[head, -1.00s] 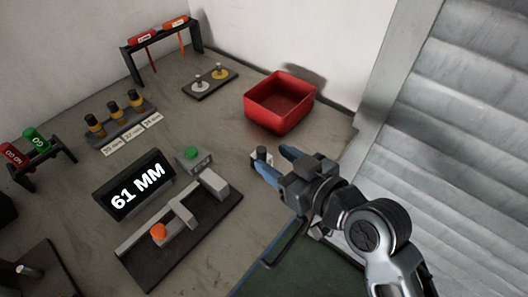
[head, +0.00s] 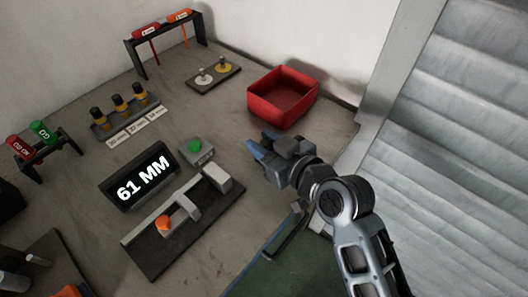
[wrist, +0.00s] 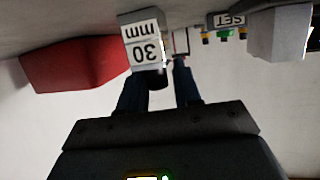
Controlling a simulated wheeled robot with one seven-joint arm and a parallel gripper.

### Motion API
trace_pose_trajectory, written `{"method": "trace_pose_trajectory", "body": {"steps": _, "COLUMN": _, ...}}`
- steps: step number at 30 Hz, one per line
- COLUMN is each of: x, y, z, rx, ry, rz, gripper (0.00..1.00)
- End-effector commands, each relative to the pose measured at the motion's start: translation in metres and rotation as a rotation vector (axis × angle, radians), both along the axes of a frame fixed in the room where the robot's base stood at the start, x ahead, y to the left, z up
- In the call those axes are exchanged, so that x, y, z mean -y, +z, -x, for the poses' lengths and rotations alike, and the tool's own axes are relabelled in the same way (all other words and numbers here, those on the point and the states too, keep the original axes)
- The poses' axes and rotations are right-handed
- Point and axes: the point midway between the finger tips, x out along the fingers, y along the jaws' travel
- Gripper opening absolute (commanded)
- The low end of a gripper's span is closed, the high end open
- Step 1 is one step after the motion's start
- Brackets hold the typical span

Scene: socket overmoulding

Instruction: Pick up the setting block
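The setting block (wrist: 143,52) is a light block with a "30 mm" label and a dark knob (wrist: 158,79), seen upside down in the wrist view. In the head view it is hidden behind my gripper (head: 257,147). My gripper, with blue fingers, also shows in the wrist view (wrist: 160,88). Its fingers are apart, and the dark knob shows in the gap, nearer the left finger. I cannot tell whether a finger touches it.
A red bin (head: 283,97) stands just beyond my gripper. A "61 MM" display (head: 138,178), a green button box (head: 196,150) and a slide gauge with an orange knob (head: 183,221) lie to the left. A shutter wall rises at the right.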

Motion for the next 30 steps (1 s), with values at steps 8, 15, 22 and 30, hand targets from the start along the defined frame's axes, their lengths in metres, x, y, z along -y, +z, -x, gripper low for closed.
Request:
{"method": "trace_pose_trajectory", "body": {"steps": 8, "x": 0.0, "y": 0.0, "z": 0.0, "rx": -0.001, "ry": -0.001, "rz": 0.001, "gripper": 0.0}}
{"method": "trace_pose_trajectory", "body": {"steps": 15, "x": 0.0, "y": 0.001, "z": 0.0, "rx": 0.001, "ry": -0.001, "rz": 0.0, "gripper": 0.0}}
{"method": "trace_pose_trajectory", "body": {"steps": 22, "x": 0.0, "y": 0.005, "z": 0.0, "rx": 0.002, "ry": -0.001, "rz": -0.002, "gripper": 0.0}}
{"method": "trace_pose_trajectory", "body": {"steps": 30, "x": 0.001, "y": 0.042, "z": -0.001, "rx": 0.007, "ry": -0.003, "rz": -0.003, "gripper": 0.0}}
